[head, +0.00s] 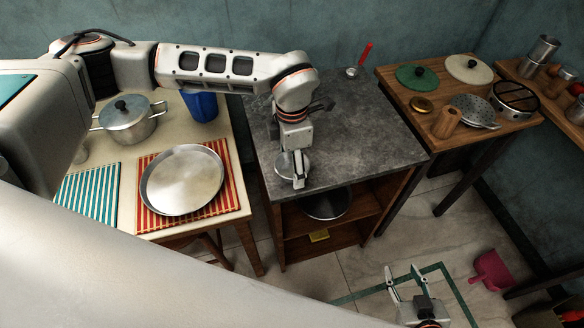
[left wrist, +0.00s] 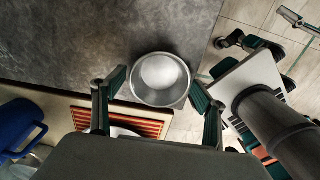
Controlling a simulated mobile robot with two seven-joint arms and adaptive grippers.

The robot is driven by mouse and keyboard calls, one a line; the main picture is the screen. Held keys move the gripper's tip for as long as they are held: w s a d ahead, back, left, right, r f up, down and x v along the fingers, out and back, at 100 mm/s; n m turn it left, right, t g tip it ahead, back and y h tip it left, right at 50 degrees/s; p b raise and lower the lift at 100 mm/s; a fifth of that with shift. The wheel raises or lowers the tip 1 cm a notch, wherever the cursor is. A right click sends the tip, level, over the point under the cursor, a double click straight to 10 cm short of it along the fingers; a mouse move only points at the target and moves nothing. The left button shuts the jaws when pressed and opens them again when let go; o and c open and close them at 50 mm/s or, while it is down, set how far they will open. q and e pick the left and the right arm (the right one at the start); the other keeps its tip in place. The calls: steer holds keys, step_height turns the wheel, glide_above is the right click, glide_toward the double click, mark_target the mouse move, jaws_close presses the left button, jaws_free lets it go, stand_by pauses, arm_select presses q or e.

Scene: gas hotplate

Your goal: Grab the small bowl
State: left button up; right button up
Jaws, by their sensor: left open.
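The small bowl (head: 284,166) is round, metallic and silver, and sits near the front edge of the dark grey counter (head: 358,128). My left gripper (head: 299,183) hangs over it, pointing down, and hides part of it in the head view. In the left wrist view the bowl (left wrist: 160,72) appears between the two spread fingers of my left gripper (left wrist: 158,84), which is open and holds nothing. Whether a finger touches the rim cannot be told. My right gripper (head: 402,272) is low over the floor, fingers apart and empty.
A large metal pan (head: 182,180) on a striped mat, a lidded pot (head: 130,122) and a blue container (head: 202,105) stand on the left table. A red-handled ladle (head: 359,62) lies at the counter's back. A larger bowl (head: 328,204) sits on the shelf below.

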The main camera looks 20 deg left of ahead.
arm_select(q)
steer(key=shift+f, duration=0.4)
steer(key=shift+c, duration=0.3)
steer(key=c, duration=1)
steer(key=shift+c, duration=0.2)
steer(key=shift+r, duration=0.15)
